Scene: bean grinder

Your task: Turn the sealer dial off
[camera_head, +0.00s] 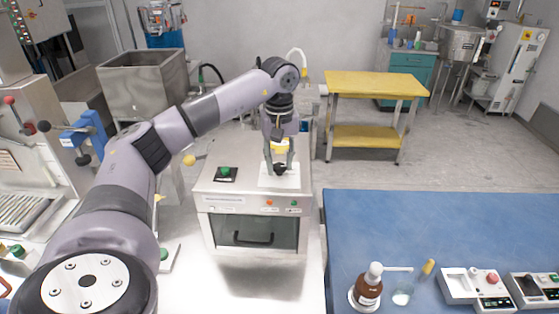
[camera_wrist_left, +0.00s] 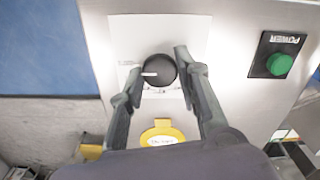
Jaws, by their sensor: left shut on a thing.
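The sealer (camera_head: 250,200) is a metal box machine with a dark front window and black handle, standing on a white surface. Its black dial (camera_head: 280,169) sits on a white plate on the top. In the left wrist view the round dial (camera_wrist_left: 158,71) has a white pointer line reaching toward the left of the picture. My left gripper (camera_head: 279,166) comes down from above, with one finger on each side of the dial, shut on it. In the wrist view its fingertips (camera_wrist_left: 157,77) flank the dial. The dial's printed marks are too small to read. My right gripper is out of view.
A green power button (camera_head: 225,172) is on the sealer's top, beside the dial plate. A blue table (camera_head: 430,220) to the right carries a brown bottle (camera_head: 367,287) and small control boxes (camera_head: 475,287). A yellow table (camera_head: 375,85) stands behind, with open floor around it.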

